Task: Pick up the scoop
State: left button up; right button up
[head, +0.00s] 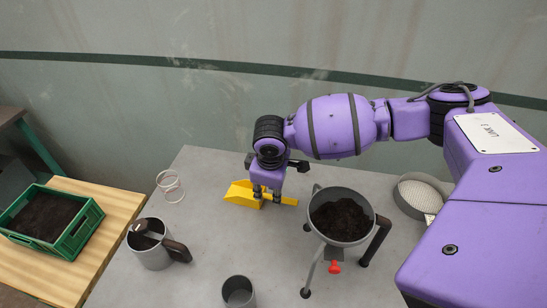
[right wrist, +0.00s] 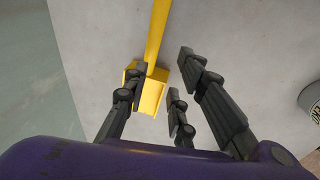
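The yellow scoop (head: 240,194) lies on the grey table, its bowl to the left and its handle (head: 289,201) to the right. My right gripper (head: 265,197) is low over the scoop, around where the bowl meets the handle, and partly hides it. In the right wrist view the fingers of my right gripper (right wrist: 163,85) are spread, with the yellow scoop (right wrist: 157,42) between them. Gaps show between the fingers and the scoop, so it is not gripped. My left gripper is in neither view.
A round sieve (head: 420,196) is farther right. A metal jug (head: 150,254), a grey cup (head: 238,291) and white rings (head: 170,187) are on the table. A green crate (head: 75,238) sits left.

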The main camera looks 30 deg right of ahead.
jog(key=shift+w+d+r+h, duration=0.1)
jog(key=shift+w+d+h, duration=0.05)
jog(key=shift+d, duration=0.4)
jog(key=shift+w+d+r+h, duration=0.1)
jog(key=shift+d+h, duration=0.05)
jog(key=shift+d, duration=0.4)
jog(key=shift+s+d+f, duration=0.1)
jog(key=shift+d, duration=0.2)
jog(key=x, duration=0.7)
jog(key=shift+s+a+f, duration=0.1)
jog(key=shift+s+a, duration=0.15)
jog(key=shift+a, duration=0.15)
grip_shut()
